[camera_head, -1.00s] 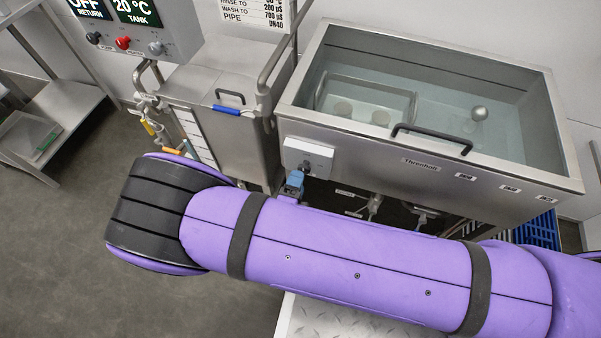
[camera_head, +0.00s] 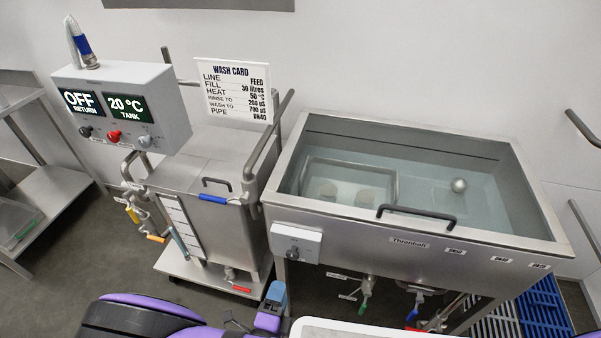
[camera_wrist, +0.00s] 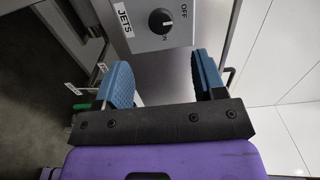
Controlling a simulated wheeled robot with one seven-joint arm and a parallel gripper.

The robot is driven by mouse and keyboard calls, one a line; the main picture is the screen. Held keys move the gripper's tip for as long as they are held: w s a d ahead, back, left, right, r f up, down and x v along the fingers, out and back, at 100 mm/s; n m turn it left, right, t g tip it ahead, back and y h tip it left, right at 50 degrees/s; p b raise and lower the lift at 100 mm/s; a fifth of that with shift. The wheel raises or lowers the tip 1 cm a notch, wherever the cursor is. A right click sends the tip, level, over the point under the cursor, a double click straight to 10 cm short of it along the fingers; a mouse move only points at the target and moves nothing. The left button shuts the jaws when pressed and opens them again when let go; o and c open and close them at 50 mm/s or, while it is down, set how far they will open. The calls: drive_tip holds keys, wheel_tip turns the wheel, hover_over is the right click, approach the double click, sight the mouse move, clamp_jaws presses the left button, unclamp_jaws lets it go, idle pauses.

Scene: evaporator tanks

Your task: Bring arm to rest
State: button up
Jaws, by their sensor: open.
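My gripper (camera_wrist: 163,80) is open in the wrist view, its two blue pads apart with nothing between them. Beyond the pads is a grey panel with a black knob (camera_wrist: 160,21) marked JETS and OFF. In the head view my gripper (camera_head: 272,303) shows as a small blue and purple piece at the bottom centre, low in front of the wash tank (camera_head: 345,222). Part of my purple and black arm shows along the bottom edge; most of it is out of frame.
A wheeled steel cart (camera_head: 205,190) with a control box (camera_head: 120,105) stands left of the tank. The box reads OFF and 20 °C. Valves with coloured handles (camera_head: 364,306) hang under the tank. A blue grate (camera_head: 543,310) lies at lower right, a steel shelf (camera_head: 45,205) at far left.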

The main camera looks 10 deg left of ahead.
drive_tip(key=w+d+r+m+g+h, duration=0.3)
drive_tip(key=w+d+r+m+g, duration=0.25)
drive_tip(key=r+m, duration=0.45)
drive_tip(key=w+d+r+m+g+h, duration=0.4)
drive_tip(key=d+r+m, duration=0.35)
drive_tip(key=r, duration=0.45)
drive_tip(key=w+d+r+m+g+h, duration=0.2)
drive_tip(key=w+d+r+m+g, duration=0.35)
drive_tip(key=r+m, duration=0.5)
drive_tip(key=s+d+r+m+g+y, duration=0.1)
drive_tip(key=s+d+r+m+y, duration=0.15)
drive_tip(key=d+r+m, duration=0.45)
drive_tip(key=s+d+r+m+g+y, duration=0.1)
drive_tip(key=s+d+r+m+y, duration=0.15)
drive_tip(key=d+r+m, duration=0.45)
drive_tip(key=s+d+r+m+t+y, duration=0.4)
drive_tip(key=s+d+r+m, duration=0.3)
drive_tip(key=s+d+m, duration=0.2)
drive_tip(key=shift+s+r+m+y, duration=0.4)
drive_tip(key=shift+s+m+y, duration=0.2)
drive_tip(key=shift+s+m, duration=0.4)
